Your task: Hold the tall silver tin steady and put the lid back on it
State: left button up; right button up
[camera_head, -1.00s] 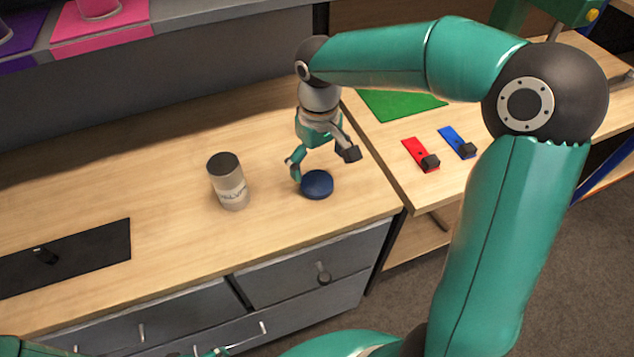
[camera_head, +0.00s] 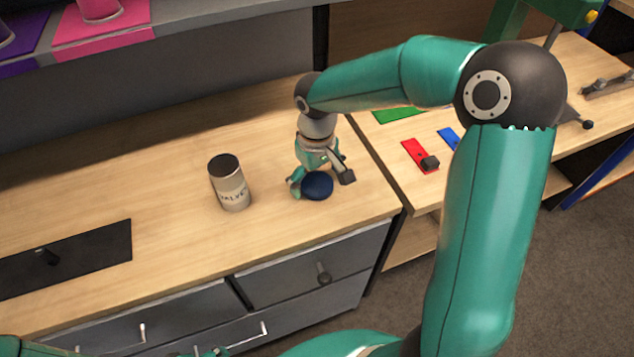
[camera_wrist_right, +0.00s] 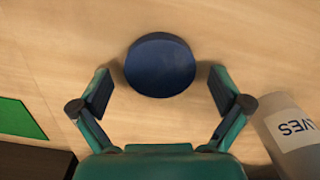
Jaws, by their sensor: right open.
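The tall silver tin (camera_head: 231,186) stands upright on the wooden counter, its dark top facing up and lettering on its side. Part of it also shows at the right edge of the right wrist view (camera_wrist_right: 290,130). A round dark blue lid (camera_head: 317,186) lies flat on the counter to the right of the tin; it shows in the right wrist view (camera_wrist_right: 160,65). My right gripper (camera_head: 321,184) is low over the lid, open, with a finger on either side of it and a gap to each. My left gripper is not clearly visible.
A black mat (camera_head: 75,258) with a small dark object lies at the left of the counter. Red (camera_head: 414,152) and blue (camera_head: 448,138) pieces and a green mat (camera_head: 398,116) lie on the table at right. The counter around the tin is clear.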

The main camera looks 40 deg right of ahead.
aim_at(317, 182)
jog(key=c, duration=0.8)
jog(key=shift+o, duration=0.2)
jog(key=shift+r, duration=0.2)
notch_tip(317, 182, up, 20)
jog(key=p, duration=0.1)
jog(key=shift+f, duration=0.15)
